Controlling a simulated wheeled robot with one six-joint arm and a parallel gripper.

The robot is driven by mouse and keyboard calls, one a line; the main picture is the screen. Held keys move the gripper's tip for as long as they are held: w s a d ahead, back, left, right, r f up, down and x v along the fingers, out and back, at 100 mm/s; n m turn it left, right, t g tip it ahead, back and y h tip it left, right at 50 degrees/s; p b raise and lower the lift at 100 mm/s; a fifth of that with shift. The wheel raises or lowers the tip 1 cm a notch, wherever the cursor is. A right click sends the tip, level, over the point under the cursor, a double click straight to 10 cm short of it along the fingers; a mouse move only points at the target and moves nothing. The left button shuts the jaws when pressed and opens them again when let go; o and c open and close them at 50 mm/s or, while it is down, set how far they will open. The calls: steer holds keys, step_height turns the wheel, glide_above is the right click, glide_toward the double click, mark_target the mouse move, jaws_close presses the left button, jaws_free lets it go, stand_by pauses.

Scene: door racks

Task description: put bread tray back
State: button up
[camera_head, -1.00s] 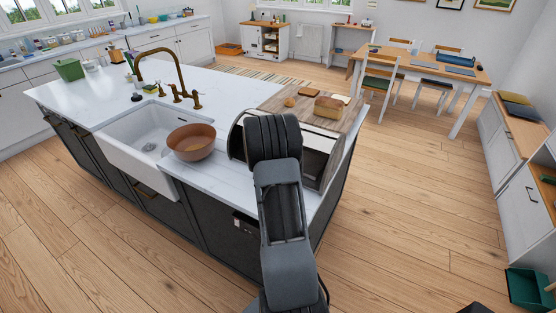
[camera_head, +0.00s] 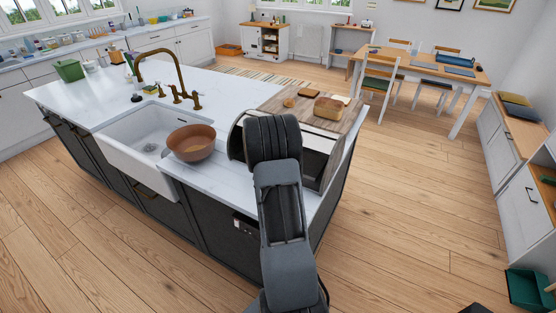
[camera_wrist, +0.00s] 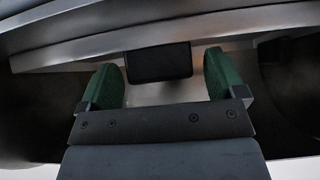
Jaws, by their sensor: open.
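A bread box (camera_head: 320,140) with a dark frame and pale front stands on the right end of the island, partly hidden by my arm. I cannot tell its tray apart for certain. In the wrist view a metal edge (camera_wrist: 230,28) runs across the top, with a black block-like handle (camera_wrist: 158,63) below it. My gripper (camera_wrist: 162,72) is open. Its two green fingers stand on either side of the black handle, with gaps on both sides. In the head view my gripper is hidden behind my arm.
A loaf (camera_head: 328,108) and other bread lie on a wooden board (camera_head: 286,103) behind the box. A brown bowl (camera_head: 191,143) stands left of my arm, beside the sink (camera_head: 150,130). The wooden floor (camera_head: 410,220) to the right is clear.

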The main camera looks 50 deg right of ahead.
steer(key=w+a+r+n+t+y+p, duration=0.1)
steer(key=w+a+r+n+t, duration=0.15)
steer(key=a+r, duration=0.55)
steer(key=w+a+r+n+t+p, duration=0.1)
steer(key=a+r+t, duration=0.2)
steer(key=a+r, duration=0.45)
steer(key=s+a+r+n+t+y, duration=0.1)
steer(key=a+r+n+t+y, duration=0.2)
steer(key=a, duration=0.5)
steer(key=s+a+r+n+t+y, duration=0.1)
steer(key=a+r+n+y, duration=0.3)
steer(key=a, duration=0.5)
steer(key=s+a+f+n+g, duration=0.2)
steer(key=s+a+g, duration=0.1)
steer(key=s, duration=0.6)
steer(key=s+a+f+n+g, duration=0.2)
steer(key=s+a+g, duration=0.2)
steer(key=s, duration=0.5)
steer(key=shift+s+a+f+n+y, duration=0.15)
steer(key=shift+s+a+n+y, duration=0.1)
steer(key=shift+n+y, duration=0.15)
